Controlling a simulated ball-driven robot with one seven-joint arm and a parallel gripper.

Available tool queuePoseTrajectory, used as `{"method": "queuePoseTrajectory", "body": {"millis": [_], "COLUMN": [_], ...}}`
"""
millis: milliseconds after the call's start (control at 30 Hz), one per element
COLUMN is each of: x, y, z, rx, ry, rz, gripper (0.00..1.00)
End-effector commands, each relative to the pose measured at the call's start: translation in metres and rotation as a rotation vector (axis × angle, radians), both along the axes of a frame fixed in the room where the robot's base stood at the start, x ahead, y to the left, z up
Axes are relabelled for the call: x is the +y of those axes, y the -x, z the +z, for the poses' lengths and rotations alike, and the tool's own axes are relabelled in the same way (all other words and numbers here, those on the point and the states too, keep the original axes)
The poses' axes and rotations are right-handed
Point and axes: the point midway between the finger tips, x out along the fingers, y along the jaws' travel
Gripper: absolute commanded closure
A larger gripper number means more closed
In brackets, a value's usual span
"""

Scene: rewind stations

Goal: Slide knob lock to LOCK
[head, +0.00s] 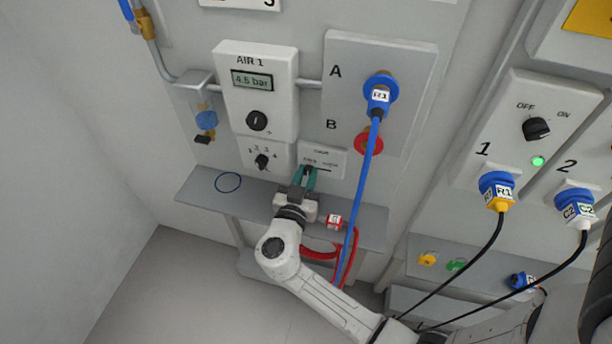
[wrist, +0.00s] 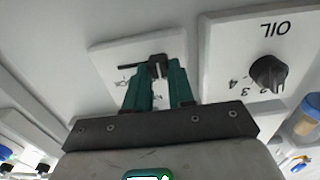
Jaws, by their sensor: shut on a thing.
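The knob lock is a small white plate (head: 331,160) on the wall below the AIR 1 unit and the grey A/B panel; its small lettering is too blurred to read surely. My gripper (head: 307,172) reaches up to the plate's left part and its teal fingers cover the slider there. In the wrist view, the plate (wrist: 108,58) appears turned over, with a dark slot running left from the dark slider knob (wrist: 157,66). My gripper (wrist: 160,82) is shut on this knob, one finger on each side. The knob sits near one end of the slot.
An OIL dial (wrist: 268,73) is close beside the plate; the dial also shows in the head view (head: 262,161). A blue cable (head: 361,190) hangs right of my gripper, near a red hose (head: 318,252).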

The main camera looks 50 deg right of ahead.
Motion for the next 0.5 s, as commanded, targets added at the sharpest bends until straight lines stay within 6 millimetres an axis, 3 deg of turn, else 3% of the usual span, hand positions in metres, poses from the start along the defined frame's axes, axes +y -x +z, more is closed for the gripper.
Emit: {"method": "queuePoseTrajectory", "body": {"millis": [267, 500], "x": [0.0, -0.009], "y": [0.001, 0.026], "z": [-0.001, -0.007], "rx": [0.0, -0.002], "ry": [0.0, -0.002], "rz": [0.001, 0.0], "gripper": [1.0, 1.0]}}
